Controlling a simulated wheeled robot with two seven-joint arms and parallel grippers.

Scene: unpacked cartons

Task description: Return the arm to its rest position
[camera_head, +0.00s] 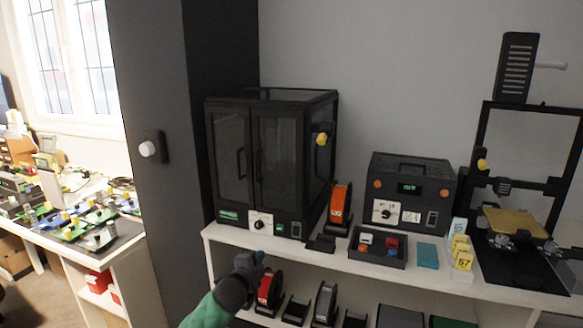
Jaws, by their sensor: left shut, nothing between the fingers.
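My left gripper (257,262) is low in the head view, just in front of the white shelf unit. Its dark wrist joins a green part of my arm at the bottom edge. The gripper is shut and holds nothing. It overlaps the view of the lower shelf, left of a red spool. My right gripper is not in the head view.
The white shelf (360,268) bears a black glass-door cabinet (270,160), a black control box (412,190), a parts tray (378,247) and a 3D printer (520,225). A red spool (269,288) is below. A cluttered table (75,235) stands left beyond a dark pillar (165,200).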

